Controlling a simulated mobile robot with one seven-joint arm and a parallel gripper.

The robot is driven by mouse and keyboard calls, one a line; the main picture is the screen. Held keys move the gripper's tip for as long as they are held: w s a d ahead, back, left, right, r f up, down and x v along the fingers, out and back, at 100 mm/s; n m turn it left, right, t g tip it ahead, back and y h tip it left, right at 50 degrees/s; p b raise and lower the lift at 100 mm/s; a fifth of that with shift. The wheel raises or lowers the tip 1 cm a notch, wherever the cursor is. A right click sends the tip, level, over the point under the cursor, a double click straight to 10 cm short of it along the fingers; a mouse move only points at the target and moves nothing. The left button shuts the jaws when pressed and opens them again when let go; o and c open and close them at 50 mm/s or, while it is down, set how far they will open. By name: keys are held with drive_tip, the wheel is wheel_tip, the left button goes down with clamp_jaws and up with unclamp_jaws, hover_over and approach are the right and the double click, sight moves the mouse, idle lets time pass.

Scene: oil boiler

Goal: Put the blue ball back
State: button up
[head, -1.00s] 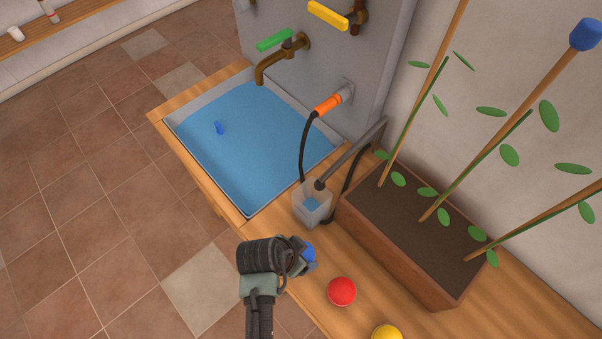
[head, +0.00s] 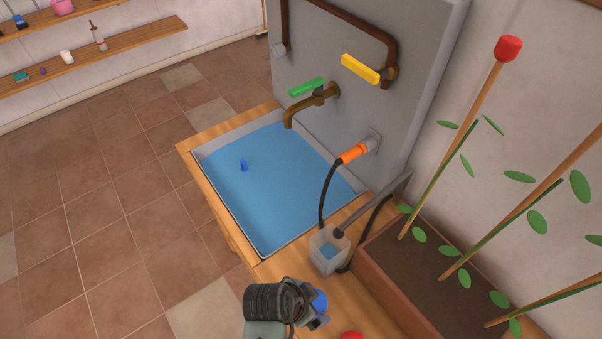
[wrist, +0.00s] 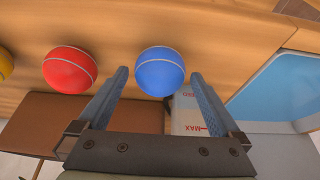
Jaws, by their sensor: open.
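The blue ball (head: 320,299) with a pale seam band shows partly behind my gripper (head: 305,312) in the head view. In the wrist view the blue ball (wrist: 160,71) appears between the two fingertips of my gripper (wrist: 160,76), with a small gap on each side. My gripper is open, and its fingers do not visibly press on the ball. The ball appears to be at the wooden bench, but I cannot tell whether it rests on it.
A red ball (wrist: 70,69) and part of a yellow ball (wrist: 5,64) are beside it. A small water container (head: 328,252), a planter (head: 385,290) and a water basin (head: 275,185) stand close by. Taps (head: 312,101) project above the basin.

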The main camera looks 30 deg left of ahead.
drive_tip(key=v, duration=1)
drive_tip(key=w+a+r+n+t+y, duration=0.1)
drive_tip(key=w+r+t+y, duration=0.15)
drive_tip(key=w+r, duration=0.6)
drive_tip(key=w+a+r+t+y, duration=0.1)
drive_tip(key=w+r+t, duration=0.3)
drive_tip(key=w+r, duration=0.4)
drive_tip(key=w+d+r+t, duration=0.2)
drive_tip(key=r, duration=0.6)
drive_tip(key=w+d+r+t, duration=0.1)
drive_tip(key=w+r+t, duration=0.15)
drive_tip(key=r, duration=0.55)
drive_tip(key=s+d+r+n+t, duration=0.1)
drive_tip(key=s+d+r+t, duration=0.2)
drive_tip(key=r, duration=0.7)
drive_tip(key=s+d+r+n+t+h, duration=0.1)
drive_tip(key=s+d+r+t, duration=0.3)
drive_tip(key=r, duration=0.7)
drive_tip(key=s+d+r+n+t+h, duration=0.1)
drive_tip(key=s+d+r+t, duration=0.3)
drive_tip(key=r, duration=0.7)
drive_tip(key=shift+d+t, duration=0.4)
drive_tip(key=shift+t, duration=0.1)
drive_tip(key=shift+c, duration=0.2)
